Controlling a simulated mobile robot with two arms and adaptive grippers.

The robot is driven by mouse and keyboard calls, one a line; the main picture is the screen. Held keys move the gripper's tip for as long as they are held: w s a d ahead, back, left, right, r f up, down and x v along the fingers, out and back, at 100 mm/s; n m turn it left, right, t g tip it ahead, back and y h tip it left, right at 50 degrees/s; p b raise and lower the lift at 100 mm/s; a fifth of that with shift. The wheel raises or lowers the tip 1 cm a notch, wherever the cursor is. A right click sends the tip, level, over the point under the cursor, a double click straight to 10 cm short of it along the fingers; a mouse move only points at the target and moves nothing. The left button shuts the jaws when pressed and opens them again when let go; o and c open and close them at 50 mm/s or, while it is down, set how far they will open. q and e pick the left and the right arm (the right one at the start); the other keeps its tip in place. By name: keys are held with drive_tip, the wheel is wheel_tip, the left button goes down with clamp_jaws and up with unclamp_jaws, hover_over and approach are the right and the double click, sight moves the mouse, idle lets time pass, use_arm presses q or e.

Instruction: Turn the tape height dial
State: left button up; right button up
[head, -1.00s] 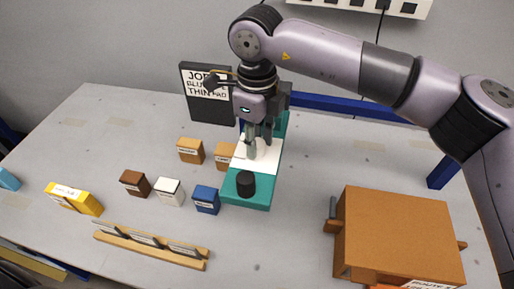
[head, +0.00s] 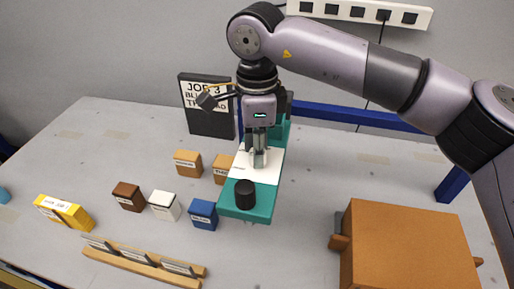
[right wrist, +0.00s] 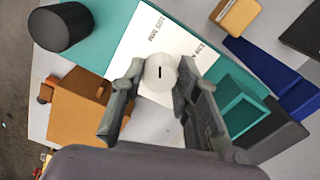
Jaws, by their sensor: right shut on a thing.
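The tape height dial (right wrist: 160,76) is a round white knob with a short black mark, in the right wrist view. It sits on the white panel (right wrist: 143,38) of the teal machine (right wrist: 105,24). My right gripper (head: 259,161) points down onto this panel in the head view, and its fingers hide the dial there. In the right wrist view my right gripper (right wrist: 161,72) has one finger on each side of the dial and is shut on it. The mark runs nearly upright in that view. My left gripper is not in view.
A black cylinder (head: 245,193) stands on the machine's front end. Small boxes, including a blue one (head: 203,214) and a white one (head: 165,205), lie to the left. An orange-brown box (head: 410,248) is at front right. A dark sign (head: 208,122) stands behind.

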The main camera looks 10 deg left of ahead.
drive_tip(key=shift+r, duration=0.1)
drive_tip(key=o, duration=1.2)
wheel_tip(320, 180, up, 12)
drive_tip(key=shift+f, duration=0.1)
